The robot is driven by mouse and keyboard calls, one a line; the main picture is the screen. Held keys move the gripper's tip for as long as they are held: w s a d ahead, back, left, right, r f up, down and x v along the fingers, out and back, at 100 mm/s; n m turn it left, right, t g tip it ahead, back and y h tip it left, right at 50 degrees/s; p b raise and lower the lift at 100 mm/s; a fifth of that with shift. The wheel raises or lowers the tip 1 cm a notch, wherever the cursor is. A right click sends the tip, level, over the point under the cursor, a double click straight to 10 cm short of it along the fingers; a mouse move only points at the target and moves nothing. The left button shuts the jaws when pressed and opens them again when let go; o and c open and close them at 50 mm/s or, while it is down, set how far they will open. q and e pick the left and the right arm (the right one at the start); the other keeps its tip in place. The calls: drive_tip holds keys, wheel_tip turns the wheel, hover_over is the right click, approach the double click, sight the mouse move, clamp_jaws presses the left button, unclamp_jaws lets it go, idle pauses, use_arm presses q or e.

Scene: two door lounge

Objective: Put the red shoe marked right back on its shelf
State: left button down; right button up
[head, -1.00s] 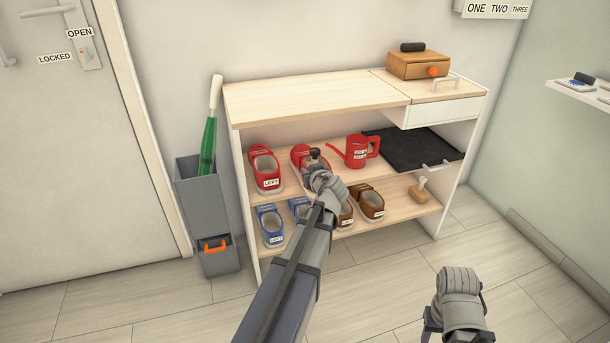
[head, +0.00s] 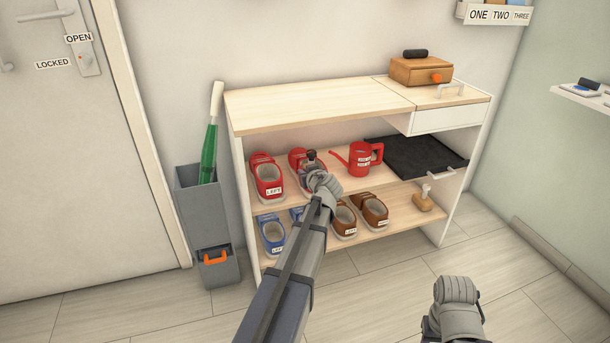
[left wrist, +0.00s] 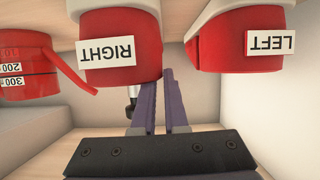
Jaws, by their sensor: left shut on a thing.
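The red shoe marked RIGHT (left wrist: 122,45) is in the left wrist view, its label upside down. In the head view the same shoe (head: 296,159) is at the upper shelf (head: 331,184), right of the red shoe marked LEFT (head: 267,178), and partly hidden by my left gripper. My left gripper (left wrist: 166,82) is shut on the red right shoe, at its edge facing the left shoe. Whether its sole rests fully on the board is hard to tell. My right gripper (head: 456,300) is low at the lower right, its fingers hidden.
A red watering can (head: 361,159) stands close right of the shoe, and a black tray (head: 418,155) lies beyond it. Blue shoes (head: 272,235) and brown shoes (head: 374,209) fill the lower shelf, with a wooden-handled stamp (head: 424,199). A grey bin (head: 203,225) stands left of the unit.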

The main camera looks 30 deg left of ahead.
use_arm(q)
drive_tip(key=c, duration=0.9)
unclamp_jaws()
drive_tip(key=shift+o, duration=0.2)
drive_tip(key=p+v, duration=0.3)
drive_tip(key=v, duration=0.4)
drive_tip(key=shift+s+d+r, duration=0.15)
drive_tip(key=shift+s+d, duration=0.05)
drive_tip(key=shift+s, duration=0.1)
